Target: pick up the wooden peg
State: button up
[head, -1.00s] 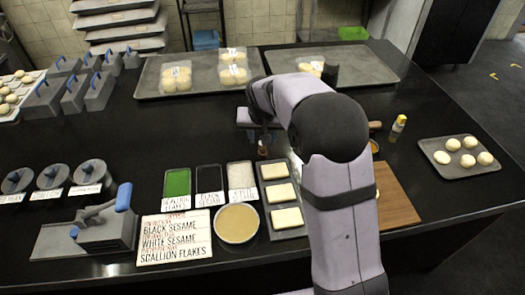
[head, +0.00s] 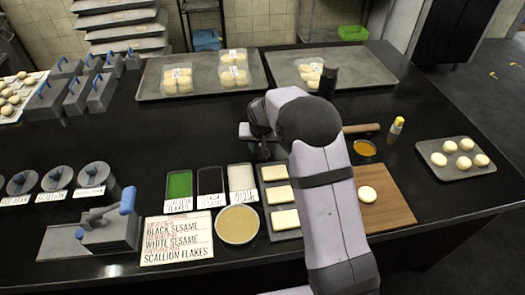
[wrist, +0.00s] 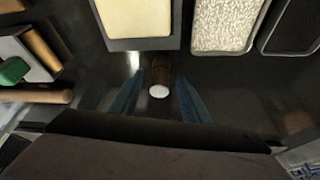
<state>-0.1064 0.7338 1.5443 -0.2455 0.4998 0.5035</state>
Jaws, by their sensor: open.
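In the wrist view a short brown wooden peg (wrist: 160,72) with a pale round end stands between my two fingers. My gripper (wrist: 160,98) is open, with one blue finger on each side of the peg and a visible gap to each. In the head view my gripper (head: 263,152) is low over the dark counter, just behind the tray of pale slabs. The peg cannot be made out there, as my arm and gripper cover that spot.
A tray of pale slabs (head: 265,226) and bins of white sesame (head: 241,178), black sesame (head: 210,180) and scallion (head: 179,185) lie close in front. A rolling pin (head: 361,128) and a wooden board (head: 396,205) are to the right.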

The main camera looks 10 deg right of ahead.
jog(key=shift+c, duration=0.4)
jog(key=c, duration=1)
